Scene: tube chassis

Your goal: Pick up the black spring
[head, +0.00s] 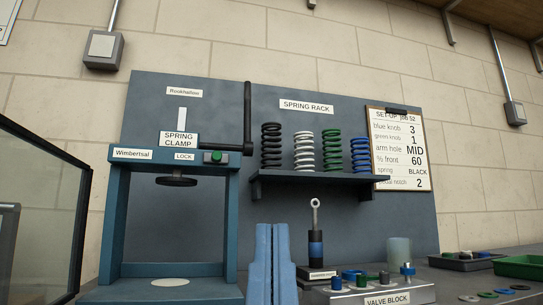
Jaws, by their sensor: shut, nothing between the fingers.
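The black spring (271,147) stands upright at the left end of the spring rack shelf (320,181). White (304,151), green (332,150) and blue (360,155) springs stand to its right on the same shelf. My gripper (272,228) shows as two light-blue fingers at the bottom middle, pointing up. The fingers are side by side, shut and empty. In the picture they are below the shelf and the black spring, well apart from them.
The blue spring clamp frame (231,225) stands left of my gripper, with a black lever (247,115) close left of the black spring. A damper with a ring top (315,245) and the valve block (380,296) stand right. A set-up card (400,150) hangs behind.

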